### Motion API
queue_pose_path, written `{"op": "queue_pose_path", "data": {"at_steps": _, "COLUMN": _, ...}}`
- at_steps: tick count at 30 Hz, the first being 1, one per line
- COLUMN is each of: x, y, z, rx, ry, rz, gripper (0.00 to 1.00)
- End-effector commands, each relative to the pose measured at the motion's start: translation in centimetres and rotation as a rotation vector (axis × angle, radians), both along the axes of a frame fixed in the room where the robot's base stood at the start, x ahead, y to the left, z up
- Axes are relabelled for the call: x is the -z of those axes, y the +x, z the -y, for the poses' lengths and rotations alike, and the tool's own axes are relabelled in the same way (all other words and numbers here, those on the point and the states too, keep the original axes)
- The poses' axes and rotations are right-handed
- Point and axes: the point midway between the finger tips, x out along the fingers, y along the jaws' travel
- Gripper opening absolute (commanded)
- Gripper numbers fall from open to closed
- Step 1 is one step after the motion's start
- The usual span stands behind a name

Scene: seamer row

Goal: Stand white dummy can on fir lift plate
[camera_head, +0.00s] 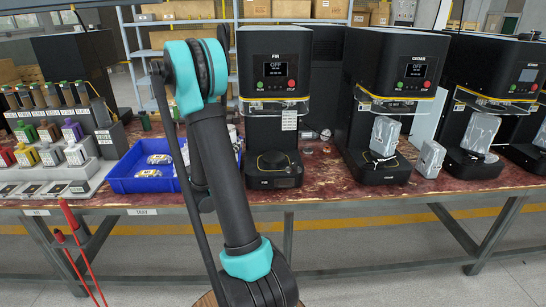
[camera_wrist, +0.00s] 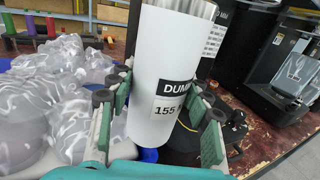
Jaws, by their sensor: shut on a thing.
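The white dummy can (camera_wrist: 158,70) is a white cylinder with a bare metal rim and a black label with a white tag reading "155". My gripper (camera_wrist: 155,115) is shut on it, with a green-padded finger on each side. In the head view the gripper and can are hidden behind my arm. The FIR machine (camera_head: 272,90) stands at the centre with its screen reading OFF. Its round black lift plate (camera_head: 273,162) is empty in the head view. In the wrist view a dark base shows behind and below the can, partly hidden by it.
The CEDAR machine (camera_head: 385,90) stands to the right with a grey wrapped block (camera_head: 384,136) on its base; another block (camera_head: 430,158) is beside it. A blue tray (camera_head: 150,183) with cans lies left of FIR. Clear lumpy plastic (camera_wrist: 45,100) fills the wrist view's left.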

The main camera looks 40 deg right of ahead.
Motion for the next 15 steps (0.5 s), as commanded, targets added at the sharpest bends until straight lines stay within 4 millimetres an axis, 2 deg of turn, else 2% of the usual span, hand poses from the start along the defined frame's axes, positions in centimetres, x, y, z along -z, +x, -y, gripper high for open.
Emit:
{"op": "queue_pose_path", "data": {"at_steps": 1, "x": -0.1, "y": -1.8, "z": 1.1, "rx": 0.065, "ry": 0.0, "rz": 0.0, "gripper": 0.14}}
{"op": "queue_pose_path", "data": {"at_steps": 3, "x": -0.2, "y": -3.9, "z": 2.2, "rx": 0.145, "ry": -0.001, "rz": 0.001, "gripper": 0.14}}
{"op": "queue_pose_path", "data": {"at_steps": 7, "x": -0.2, "y": -6.5, "z": 3.4, "rx": 0.24, "ry": -0.001, "rz": 0.001, "gripper": 0.14}}
{"op": "queue_pose_path", "data": {"at_steps": 11, "x": -0.3, "y": -7.2, "z": 4.6, "rx": 0.277, "ry": -0.001, "rz": 0.001, "gripper": 0.14}}
{"op": "queue_pose_path", "data": {"at_steps": 15, "x": -0.3, "y": -6.5, "z": 7.3, "rx": 0.283, "ry": -0.001, "rz": 0.001, "gripper": 0.14}}
